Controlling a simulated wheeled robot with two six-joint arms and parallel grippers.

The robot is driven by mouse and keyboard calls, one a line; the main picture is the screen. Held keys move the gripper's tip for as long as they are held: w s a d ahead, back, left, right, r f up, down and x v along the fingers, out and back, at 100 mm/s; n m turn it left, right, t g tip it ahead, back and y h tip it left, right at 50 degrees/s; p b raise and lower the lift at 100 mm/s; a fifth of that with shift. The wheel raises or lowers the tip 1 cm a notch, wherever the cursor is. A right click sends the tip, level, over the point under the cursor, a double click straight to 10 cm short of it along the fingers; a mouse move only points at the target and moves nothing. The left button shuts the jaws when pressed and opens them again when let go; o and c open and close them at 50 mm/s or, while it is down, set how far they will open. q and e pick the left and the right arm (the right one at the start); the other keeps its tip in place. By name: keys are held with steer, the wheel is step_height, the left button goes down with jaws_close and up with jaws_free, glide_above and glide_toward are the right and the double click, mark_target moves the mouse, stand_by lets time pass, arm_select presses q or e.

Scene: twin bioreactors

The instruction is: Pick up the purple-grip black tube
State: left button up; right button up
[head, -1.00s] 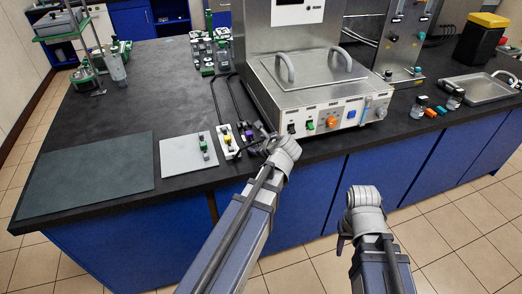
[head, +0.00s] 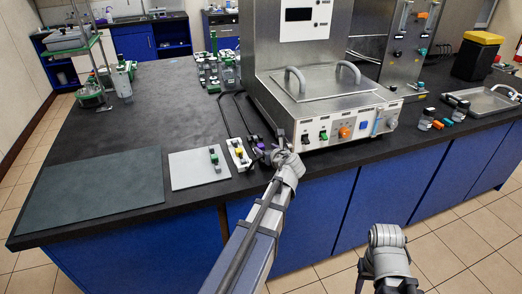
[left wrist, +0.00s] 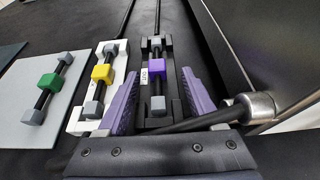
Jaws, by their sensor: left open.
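The purple-grip black tube (left wrist: 157,75) lies in a black holder with a white label, between the two purple fingers of my open left gripper (left wrist: 160,80). I cannot tell whether the fingers touch it. In the head view, the purple grip (head: 261,147) shows at the front edge of the bench, just left of my left gripper (head: 271,154), which partly hides it. My right gripper (head: 366,272) is low in the head view, in front of the bench and away from the tubes; its jaws are unclear.
A yellow-grip tube (left wrist: 102,73) in a white holder is close to the left finger. A green-grip tube (left wrist: 48,82) lies on a light grey plate (left wrist: 15,105). A steel bath (head: 325,105) stands close right in the head view.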

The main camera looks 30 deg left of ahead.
mark_target(261, 145)
arm_select(q)
steer(key=shift+b+x, duration=0.8)
steer(key=shift+x, duration=1.85)
steer(key=shift+s+a+r, duration=0.1)
steer(key=shift+s+r, duration=0.05)
steer(key=shift+r, duration=0.1)
jaws_close()
